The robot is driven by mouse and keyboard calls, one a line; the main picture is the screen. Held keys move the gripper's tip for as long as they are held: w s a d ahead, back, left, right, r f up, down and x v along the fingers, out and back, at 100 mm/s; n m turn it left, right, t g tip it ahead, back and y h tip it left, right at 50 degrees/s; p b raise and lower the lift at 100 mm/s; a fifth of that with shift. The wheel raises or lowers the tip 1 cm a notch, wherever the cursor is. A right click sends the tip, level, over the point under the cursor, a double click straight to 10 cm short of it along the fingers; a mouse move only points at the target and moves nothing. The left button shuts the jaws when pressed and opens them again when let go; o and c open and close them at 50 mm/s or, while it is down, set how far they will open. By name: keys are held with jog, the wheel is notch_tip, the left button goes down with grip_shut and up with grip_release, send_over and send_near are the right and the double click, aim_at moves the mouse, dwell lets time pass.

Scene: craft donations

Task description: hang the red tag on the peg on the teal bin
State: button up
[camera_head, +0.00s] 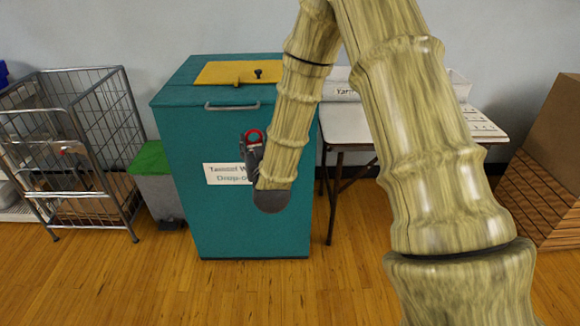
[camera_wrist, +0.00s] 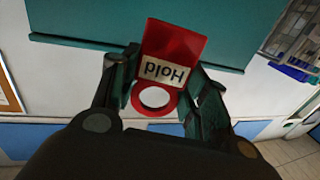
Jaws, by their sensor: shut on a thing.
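The red tag (camera_wrist: 172,45) carries a pale label reading "Hold", upside down in the wrist view, and a ring with a round hole. My gripper (camera_wrist: 160,92) is shut on the tag, with a finger at each side. In the head view the tag's red ring (camera_head: 262,133) shows at my gripper (camera_head: 252,150), in front of the teal bin (camera_head: 190,135). The gripper is below the bin's top, near its white label. On the yellow panel (camera_head: 222,72) on top stands a small black knob-like peg (camera_head: 258,73). Whether the tag touches the bin is unclear.
A wire cage cart (camera_head: 100,110) and a grey bin with a green lid (camera_head: 150,160) stand left. A white table (camera_head: 345,125) with a white tray stands right of the bin. A wooden crate (camera_head: 540,195) is far right. Wood floor in front is clear.

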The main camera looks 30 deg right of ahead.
jog(key=d+f+b, duration=0.7)
jog(key=d+f, duration=0.1)
jog(key=d, duration=0.4)
jog(key=shift+s+d, duration=0.15)
jog(key=shift+d, duration=0.15)
jog(key=shift+w+d+f+b, duration=0.15)
jog(key=shift+w+d+b, duration=0.25)
jog(key=shift+w+d, duration=0.75)
jog(key=shift+w+d+f+b, duration=0.1)
jog(key=shift+w+d+b, duration=0.4)
jog(key=shift+w, duration=1.15)
jog(key=shift+w+d+f+b, duration=0.15)
jog(key=shift+w+d+b, duration=0.1)
jog(key=shift+w+d, duration=1)
jog(key=shift+w+f, duration=0.1)
jog(key=shift+w, duration=0.1)
jog(key=shift+c, duration=0.8)
jog(key=shift+w+a+f, duration=0.15)
jog(key=shift+w+f, duration=0.05)
jog(key=shift+w, duration=0.1)
jog(key=shift+f+y, duration=0.1)
jog(key=shift+y, duration=0.2)
jog(key=c, duration=0.5)
jog(key=shift+w+a+n, duration=0.1)
jog(key=shift+w+n, duration=0.05)
jog(key=shift+n, duration=0.15)
grip_shut()
jog(key=shift+d, duration=0.2)
